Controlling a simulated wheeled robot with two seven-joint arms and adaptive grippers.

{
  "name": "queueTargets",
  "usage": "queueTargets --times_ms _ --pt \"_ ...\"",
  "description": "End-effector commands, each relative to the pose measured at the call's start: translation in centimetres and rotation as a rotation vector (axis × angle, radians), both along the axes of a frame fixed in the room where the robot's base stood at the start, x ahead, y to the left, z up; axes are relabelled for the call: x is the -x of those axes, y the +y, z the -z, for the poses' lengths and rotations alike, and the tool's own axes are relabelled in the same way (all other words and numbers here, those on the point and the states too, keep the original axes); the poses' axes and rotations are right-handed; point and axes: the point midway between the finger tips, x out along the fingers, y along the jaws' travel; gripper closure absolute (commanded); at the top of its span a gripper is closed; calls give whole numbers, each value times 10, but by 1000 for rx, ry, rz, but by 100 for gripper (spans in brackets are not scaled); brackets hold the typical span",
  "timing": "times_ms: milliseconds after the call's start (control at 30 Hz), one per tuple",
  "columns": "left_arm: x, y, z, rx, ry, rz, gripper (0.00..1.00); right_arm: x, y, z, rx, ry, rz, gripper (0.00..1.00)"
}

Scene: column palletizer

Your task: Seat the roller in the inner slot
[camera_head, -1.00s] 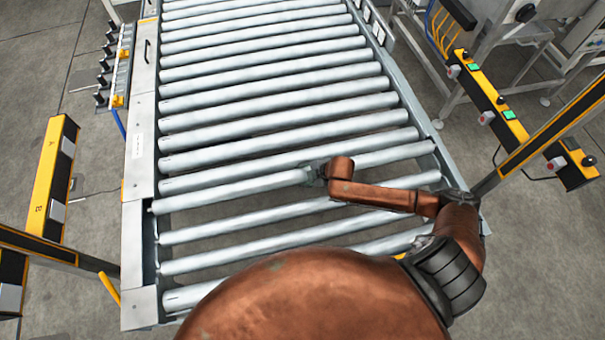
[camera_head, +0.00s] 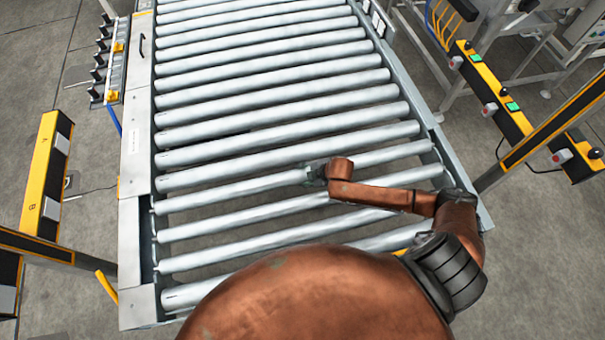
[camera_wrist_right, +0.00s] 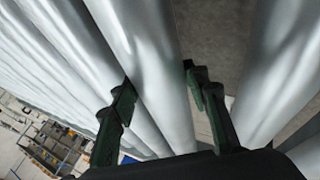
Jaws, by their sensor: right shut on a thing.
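The roller (camera_head: 240,190) is a long grey-white cylinder lying across the conveyor near its front part. My right gripper (camera_head: 316,175) is shut around it, right of its middle. In the right wrist view the two dark fingers (camera_wrist_right: 163,98) stand on either side of the roller (camera_wrist_right: 150,60). Its left end lies close to the inner face of the left side rail (camera_head: 135,170), and its right end close to the right rail (camera_head: 460,175). The inner slot cannot be made out, so I cannot tell whether either end is seated. My left gripper is not in view.
Several parallel rollers (camera_head: 270,112) fill the conveyor beyond, and several more (camera_head: 240,243) lie nearer, with gaps showing floor. Yellow-black posts (camera_head: 45,175) stand at the left, and a yellow-black control bar (camera_head: 505,115) at the right. My arm covers the front right part.

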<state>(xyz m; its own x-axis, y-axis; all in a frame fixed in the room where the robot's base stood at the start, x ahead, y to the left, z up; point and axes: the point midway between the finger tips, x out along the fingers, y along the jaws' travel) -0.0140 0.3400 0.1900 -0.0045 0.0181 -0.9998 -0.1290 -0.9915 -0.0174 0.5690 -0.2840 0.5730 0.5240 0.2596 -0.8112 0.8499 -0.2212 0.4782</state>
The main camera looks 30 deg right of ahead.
Motion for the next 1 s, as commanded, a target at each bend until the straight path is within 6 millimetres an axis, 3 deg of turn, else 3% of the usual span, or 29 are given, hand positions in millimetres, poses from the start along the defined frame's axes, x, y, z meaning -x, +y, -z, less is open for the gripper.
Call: queueTargets --times_ms 300,333,600,867,1000 --pt "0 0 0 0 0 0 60 -3 1 -3 -3 -8 -2 100" --pt "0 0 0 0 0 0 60 -3 1 -3 -3 -8 -2 57" --pt "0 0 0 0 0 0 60 -2 0 -2 -1 -5 0 39" --pt "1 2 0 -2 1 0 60 2 -1 3 2 6 2 37" --pt "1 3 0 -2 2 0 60 5 -4 -4 3 3 1 37"
